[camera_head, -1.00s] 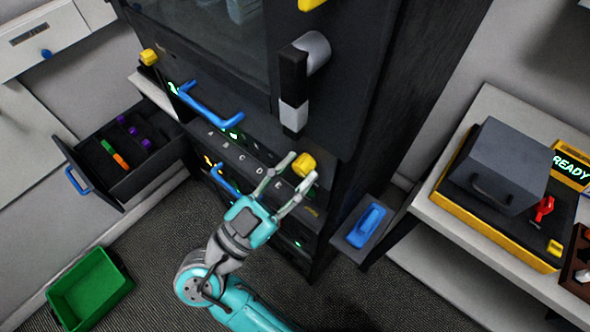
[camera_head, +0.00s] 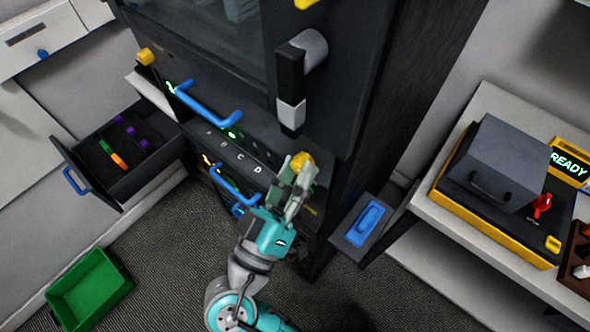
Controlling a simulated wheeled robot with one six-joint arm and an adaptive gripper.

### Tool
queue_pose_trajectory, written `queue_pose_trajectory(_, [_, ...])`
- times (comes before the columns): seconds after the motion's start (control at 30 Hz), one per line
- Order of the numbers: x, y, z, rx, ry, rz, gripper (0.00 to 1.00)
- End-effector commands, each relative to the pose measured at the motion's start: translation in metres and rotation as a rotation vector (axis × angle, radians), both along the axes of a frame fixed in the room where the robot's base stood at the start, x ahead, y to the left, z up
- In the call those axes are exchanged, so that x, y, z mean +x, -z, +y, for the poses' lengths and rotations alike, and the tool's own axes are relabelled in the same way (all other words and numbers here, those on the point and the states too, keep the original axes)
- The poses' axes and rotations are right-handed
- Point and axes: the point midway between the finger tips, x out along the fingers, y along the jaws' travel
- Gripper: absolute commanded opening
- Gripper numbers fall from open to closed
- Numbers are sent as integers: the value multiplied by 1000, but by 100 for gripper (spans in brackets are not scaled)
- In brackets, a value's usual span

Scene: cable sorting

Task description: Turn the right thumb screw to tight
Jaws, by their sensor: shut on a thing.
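The right thumb screw is a yellow knob (camera_head: 302,160) on the front of the dark cabinet, at its lower right corner. My gripper (camera_head: 297,172) reaches up to it from below, with its grey fingers closed together around the knob. The fingers hide the lower part of the knob, and I cannot tell its turn angle. Another yellow knob (camera_head: 146,56) sits at the left side of the cabinet front.
Blue handles (camera_head: 208,105) and a black and grey lever (camera_head: 291,90) stick out of the cabinet (camera_head: 345,130). An open drawer (camera_head: 120,165) is at left, a small tray with a blue handle (camera_head: 366,224) at right. A green bin (camera_head: 90,288) stands on the floor.

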Motion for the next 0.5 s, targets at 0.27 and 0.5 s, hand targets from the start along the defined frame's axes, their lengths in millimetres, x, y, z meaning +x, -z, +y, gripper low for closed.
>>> queue_pose_trajectory(0.27, [-2, -1, -2, -206, -2, 160, 0])
queue_pose_trajectory(0.5, [-2, -3, -2, -380, -3, 296, 0])
